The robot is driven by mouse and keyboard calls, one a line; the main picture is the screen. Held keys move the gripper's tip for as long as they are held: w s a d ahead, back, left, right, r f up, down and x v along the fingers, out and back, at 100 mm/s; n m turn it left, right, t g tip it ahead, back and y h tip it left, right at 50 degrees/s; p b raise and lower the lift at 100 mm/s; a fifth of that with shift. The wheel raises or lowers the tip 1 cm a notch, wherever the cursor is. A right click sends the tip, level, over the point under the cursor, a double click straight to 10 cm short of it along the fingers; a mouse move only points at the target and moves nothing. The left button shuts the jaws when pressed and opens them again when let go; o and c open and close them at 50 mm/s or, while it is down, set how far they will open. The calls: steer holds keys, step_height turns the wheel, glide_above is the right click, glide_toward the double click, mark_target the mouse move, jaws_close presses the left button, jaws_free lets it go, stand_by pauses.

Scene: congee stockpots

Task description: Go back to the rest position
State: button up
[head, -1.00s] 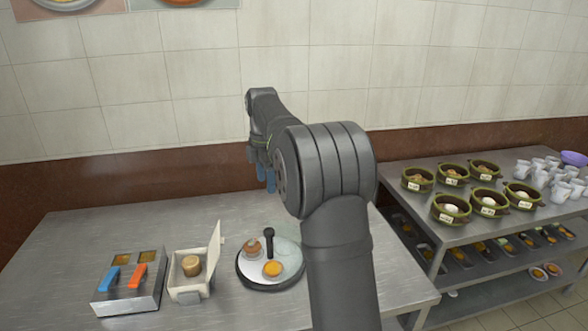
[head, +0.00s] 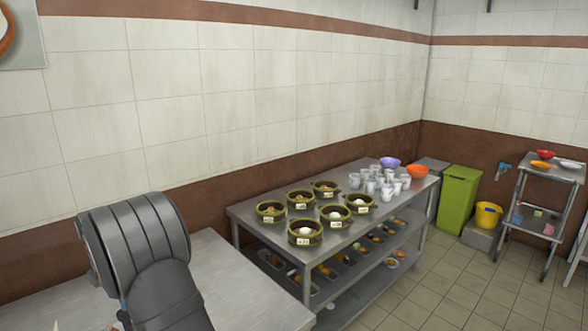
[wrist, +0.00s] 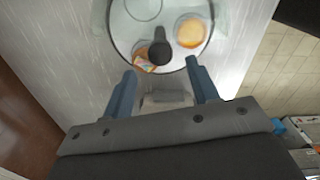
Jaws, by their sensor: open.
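My gripper (wrist: 162,92) shows in the wrist view with its two blue fingers apart and nothing between them. In the head view only part of my arm shows at the lower left, and my gripper is out of the picture.
A green bin (head: 458,198), yellow bucket (head: 488,215) and metal rack (head: 548,168) stand right.

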step_height(320, 180, down, 5)
steer(key=shift+r, duration=0.1)
steer(key=shift+r, duration=0.1)
stand_by(0.4)
step_height(320, 180, up, 17)
step_height(320, 180, down, 18)
steer(key=shift+r, duration=0.15)
steer(key=shift+r+m, duration=0.2)
steer(key=shift+m, duration=0.6)
steer(key=m, duration=0.3)
steer(key=shift+m, duration=2.3)
